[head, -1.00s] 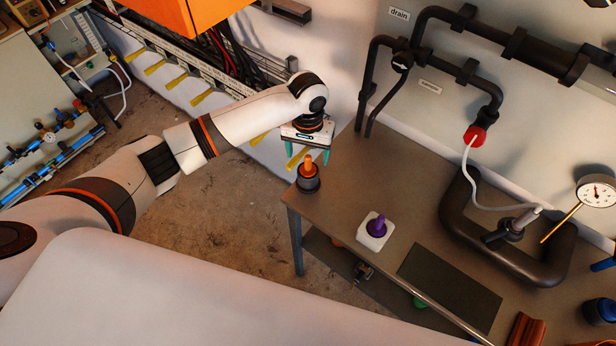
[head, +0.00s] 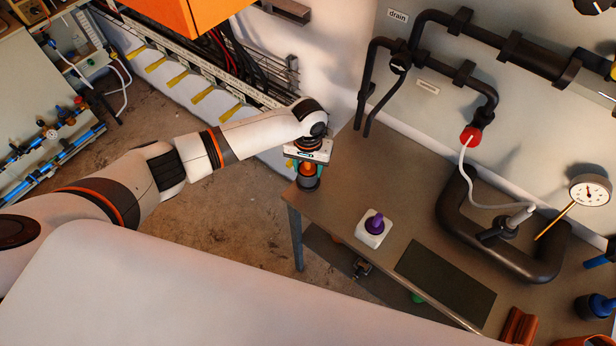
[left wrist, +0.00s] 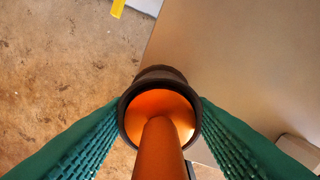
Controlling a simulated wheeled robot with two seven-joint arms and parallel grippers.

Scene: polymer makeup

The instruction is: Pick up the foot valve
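The foot valve, which I take to be the dark cylinder with an orange stem (head: 308,184), stands upright at the left corner of the bench. My left gripper (head: 307,173) points down over it, with its green fingers on either side. In the left wrist view the orange stem (left wrist: 158,150) rises between the spread fingers, and the fingertips lie close beside the dark rim (left wrist: 160,73). The fingers look open; I cannot tell whether they touch the rim. The gripper hides part of the valve in the head view. My right gripper is out of view.
The bench (head: 400,215) also bears a white block with a purple plug (head: 373,228), a dark flat panel (head: 445,282) and a thick black pipe loop (head: 505,262). A gauge (head: 590,192) is at the right. Black pipes run along the wall behind.

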